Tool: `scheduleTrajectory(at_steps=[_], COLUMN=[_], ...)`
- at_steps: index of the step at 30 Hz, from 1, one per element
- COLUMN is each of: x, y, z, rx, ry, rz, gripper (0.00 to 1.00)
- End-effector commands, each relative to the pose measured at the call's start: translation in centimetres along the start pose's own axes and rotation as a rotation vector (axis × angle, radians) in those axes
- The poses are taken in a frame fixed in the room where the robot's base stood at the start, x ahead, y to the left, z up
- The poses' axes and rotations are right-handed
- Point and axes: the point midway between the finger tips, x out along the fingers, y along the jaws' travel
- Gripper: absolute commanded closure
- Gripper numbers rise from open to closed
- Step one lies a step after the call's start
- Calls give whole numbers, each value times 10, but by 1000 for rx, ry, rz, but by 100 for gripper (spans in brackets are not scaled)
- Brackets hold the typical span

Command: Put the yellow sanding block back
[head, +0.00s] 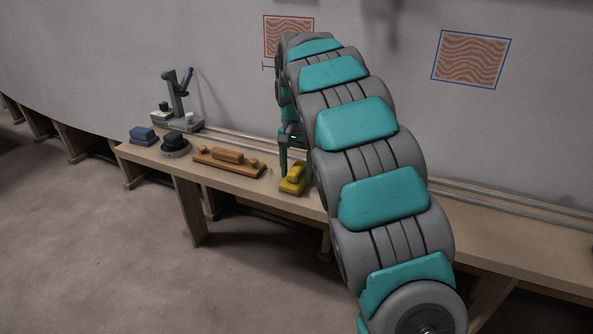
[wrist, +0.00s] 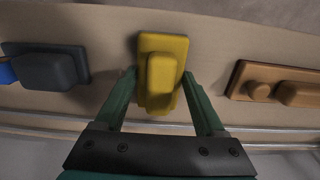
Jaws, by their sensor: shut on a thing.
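The yellow sanding block (head: 293,179) is at the wooden bench (head: 238,184), near its front edge in the head view. In the wrist view the yellow block (wrist: 163,70) sits between the two green fingers of my gripper (wrist: 160,76), its long side running away from the palm. My gripper (head: 292,160) is shut on the block from the wall side, partly hidden by my arm in the head view. I cannot tell whether the block touches the bench top.
In the wrist view a dark grey block (wrist: 45,67) lies left. Pipes (wrist: 268,131) run along the wall.

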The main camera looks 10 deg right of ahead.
Motion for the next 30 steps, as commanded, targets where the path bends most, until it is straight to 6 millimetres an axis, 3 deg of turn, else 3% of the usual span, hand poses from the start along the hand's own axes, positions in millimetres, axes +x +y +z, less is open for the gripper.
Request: scheduleTrajectory(at_steps=[5,6,12,23,30], x=[1,1,1,-4,-34], y=[0,0,0,0,-1], z=[0,0,0,0,0], rx=[0,0,0,0,0], ry=[0,0,0,0,2], rz=[0,0,0,-1,-2], gripper=[77,25,2,0,0])
